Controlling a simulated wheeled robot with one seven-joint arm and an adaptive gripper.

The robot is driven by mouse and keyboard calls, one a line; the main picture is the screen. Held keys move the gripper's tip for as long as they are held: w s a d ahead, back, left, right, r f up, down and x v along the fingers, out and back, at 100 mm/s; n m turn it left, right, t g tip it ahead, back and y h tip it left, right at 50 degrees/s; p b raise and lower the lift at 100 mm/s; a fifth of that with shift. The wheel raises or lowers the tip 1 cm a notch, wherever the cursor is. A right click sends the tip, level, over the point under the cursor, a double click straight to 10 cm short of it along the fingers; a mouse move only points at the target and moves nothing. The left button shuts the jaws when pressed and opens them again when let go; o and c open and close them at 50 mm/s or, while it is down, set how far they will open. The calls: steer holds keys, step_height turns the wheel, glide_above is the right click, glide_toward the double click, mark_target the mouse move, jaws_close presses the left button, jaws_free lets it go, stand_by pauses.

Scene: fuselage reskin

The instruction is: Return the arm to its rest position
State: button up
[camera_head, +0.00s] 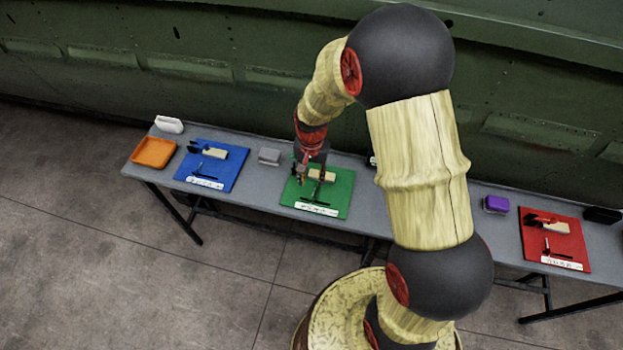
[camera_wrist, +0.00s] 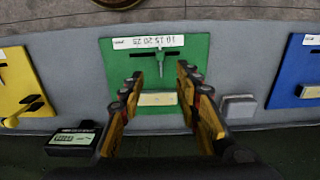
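My arm reaches out over the long grey table, and my gripper (camera_head: 311,170) is above the green mat (camera_head: 337,203). In the wrist view my gripper (camera_wrist: 160,90) has its two fingers spread wide apart, with nothing between the tips but the view of the mat below. The green mat (camera_wrist: 195,50) lies under it with a pale block (camera_wrist: 157,99), a small T-shaped tool (camera_wrist: 160,58) and a white label strip (camera_wrist: 150,42). The gap between the fingertips and the mat is hard to judge.
The table (camera_head: 262,185) also bears a blue mat (camera_head: 228,178), an orange tray (camera_head: 153,152), a white holder (camera_head: 169,124), a grey box (camera_head: 269,156), a purple box (camera_head: 496,204) and a red mat (camera_head: 575,238). A green panelled wall (camera_head: 230,50) stands behind. Open floor (camera_head: 130,280) lies in front.

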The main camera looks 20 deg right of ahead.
stand_by(0.4)
steer(key=s+a+r+n+t+b, duration=0.1)
steer(key=s+r+n+t+b, duration=0.4)
steer(key=s+r+b, duration=0.7)
steer(key=s+r+n, duration=0.2)
steer(key=s+r, duration=0.4)
steer(key=s, duration=0.2)
steer(key=shift+s+a+r+t, duration=0.2)
steer(key=shift+a+r+t, duration=0.1)
steer(key=shift+a+r, duration=0.1)
steer(key=shift+w, duration=0.1)
stand_by(1.0)
